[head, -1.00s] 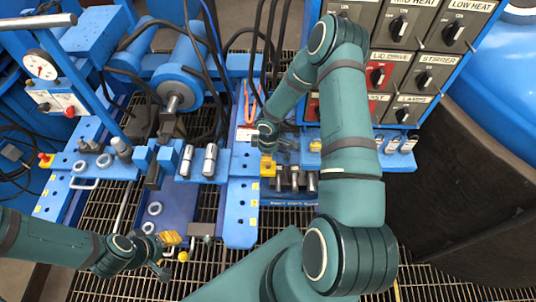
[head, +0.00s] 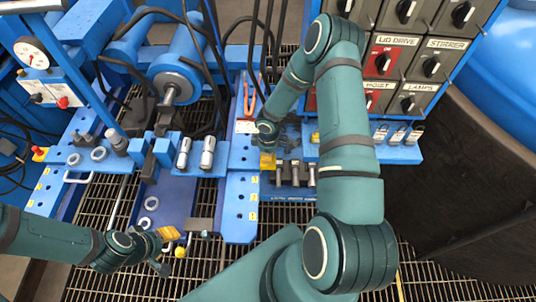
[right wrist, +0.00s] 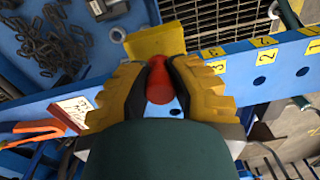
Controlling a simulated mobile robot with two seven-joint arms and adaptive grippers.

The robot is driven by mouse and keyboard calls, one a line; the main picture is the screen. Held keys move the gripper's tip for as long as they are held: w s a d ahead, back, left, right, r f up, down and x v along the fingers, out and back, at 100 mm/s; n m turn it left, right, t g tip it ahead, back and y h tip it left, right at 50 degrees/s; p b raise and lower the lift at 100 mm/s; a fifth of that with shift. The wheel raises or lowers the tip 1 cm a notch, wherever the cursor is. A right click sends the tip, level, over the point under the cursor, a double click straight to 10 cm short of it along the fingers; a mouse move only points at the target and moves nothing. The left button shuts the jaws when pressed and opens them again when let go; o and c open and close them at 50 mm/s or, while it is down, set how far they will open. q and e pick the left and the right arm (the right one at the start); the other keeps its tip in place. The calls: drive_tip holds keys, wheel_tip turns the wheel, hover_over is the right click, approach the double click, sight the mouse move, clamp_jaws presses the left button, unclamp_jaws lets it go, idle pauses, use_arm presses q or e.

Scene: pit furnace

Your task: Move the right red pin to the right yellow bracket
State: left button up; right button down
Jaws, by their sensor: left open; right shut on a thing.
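My right gripper (right wrist: 158,92) is shut on the red pin (right wrist: 158,78), whose rounded red body shows between the yellow finger pads. A yellow bracket (right wrist: 155,42) lies just beyond the pin at the edge of the blue rail. I cannot tell whether pin and bracket touch. Another small yellow patch (head: 315,137) shows beside my right arm. My left gripper (head: 167,250) is open and empty, low at the left.
The blue rail (head: 240,190) bears holes and yellow number labels. Metal cylinders (head: 295,172) stand right of the bracket. Black cables (head: 265,60) hang behind the right gripper. A switch panel (head: 410,60) stands at the right. A blue tray (right wrist: 60,60) holds dark chain.

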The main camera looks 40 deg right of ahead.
drive_tip(key=c, duration=0.9)
unclamp_jaws()
drive_tip(key=shift+o, duration=0.2)
wheel_tip(320, 180, up, 12)
drive_tip(key=shift+w+d, duration=0.1)
drive_tip(key=s+a+f+m+t+y, duration=0.1)
drive_tip(key=s+a+m, duration=0.4)
drive_tip(key=a, duration=0.6)
drive_tip(key=s+a+f+m+t+y, duration=0.1)
drive_tip(key=s+a+f+m+y, duration=0.1)
drive_tip(key=s+a+m, duration=0.4)
drive_tip(key=a, duration=0.5)
drive_tip(key=shift+s+a+y, duration=0.25)
drive_tip(key=shift+s+y, duration=0.05)
drive_tip(key=shift+s, duration=0.05)
